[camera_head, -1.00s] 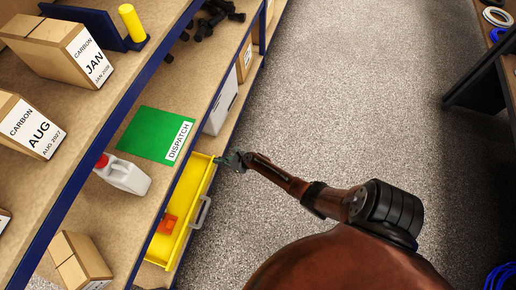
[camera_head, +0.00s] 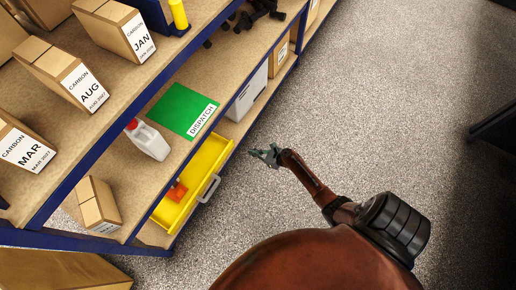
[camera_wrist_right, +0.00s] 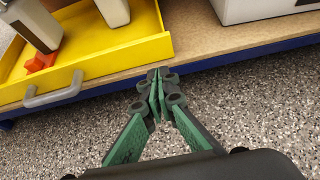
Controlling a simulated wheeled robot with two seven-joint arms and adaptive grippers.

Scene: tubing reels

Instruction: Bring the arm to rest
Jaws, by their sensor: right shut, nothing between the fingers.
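My right gripper (camera_head: 264,156) is over the speckled floor, to the right of the open yellow drawer (camera_head: 222,150), and apart from it. In the right wrist view its green fingers (camera_wrist_right: 157,88) are together at the tips with nothing between them. Beyond them is the yellow drawer (camera_wrist_right: 120,62) with its grey handle (camera_wrist_right: 55,91). An orange-red item (camera_head: 176,192) lies in the drawer. My left gripper is not in view.
The shelf unit holds a green DISPATCH mat (camera_head: 180,108), a white jug with a red cap (camera_head: 150,140) and several labelled cartons. A white box (camera_head: 246,95) stands beyond the drawer. The floor (camera_head: 370,110) to the right is clear.

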